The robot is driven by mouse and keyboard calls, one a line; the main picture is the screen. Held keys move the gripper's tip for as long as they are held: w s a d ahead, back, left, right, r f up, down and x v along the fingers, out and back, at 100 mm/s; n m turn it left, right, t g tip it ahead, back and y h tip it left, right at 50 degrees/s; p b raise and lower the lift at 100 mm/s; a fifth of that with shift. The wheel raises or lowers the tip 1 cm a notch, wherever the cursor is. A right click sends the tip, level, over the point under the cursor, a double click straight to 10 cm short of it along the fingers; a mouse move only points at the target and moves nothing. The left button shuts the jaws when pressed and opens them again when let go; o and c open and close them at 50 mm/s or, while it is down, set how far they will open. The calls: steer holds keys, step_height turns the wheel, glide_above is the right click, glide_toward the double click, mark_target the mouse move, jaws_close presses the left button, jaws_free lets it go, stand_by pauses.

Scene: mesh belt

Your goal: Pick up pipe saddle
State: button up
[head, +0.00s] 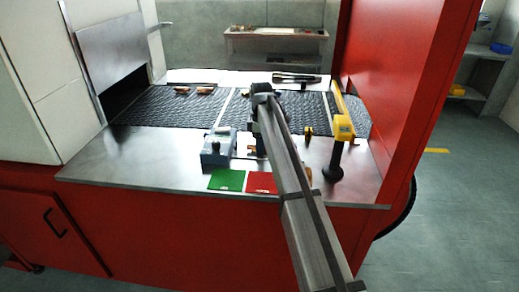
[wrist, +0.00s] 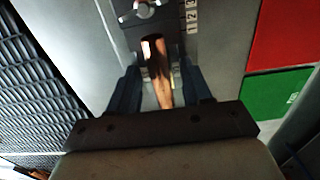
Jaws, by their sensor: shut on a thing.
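A copper-coloured piece, which I take to be the pipe saddle (wrist: 162,80), lies between my gripper's fingers in the wrist view. My gripper (wrist: 160,88) is shut on it, with a dark finger on each side. The piece points away from the palm, and its far end is at the grey device with a knob (wrist: 150,14). I cannot tell whether they touch. In the head view my gripper (head: 259,150) is low over the steel front ledge, right of a blue-grey box (head: 217,148). My arm hides most of it there.
Two copper-coloured pieces (head: 182,90) lie on the dark mesh belt (head: 150,107). A green mat (head: 227,180) and a red mat (head: 262,183) lie at the ledge's front. A yellow-headed device on a black stand (head: 342,128) stands at right. The ledge's left part is clear.

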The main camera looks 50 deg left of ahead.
steer(key=shift+r, duration=0.1)
steer(key=c, duration=0.7)
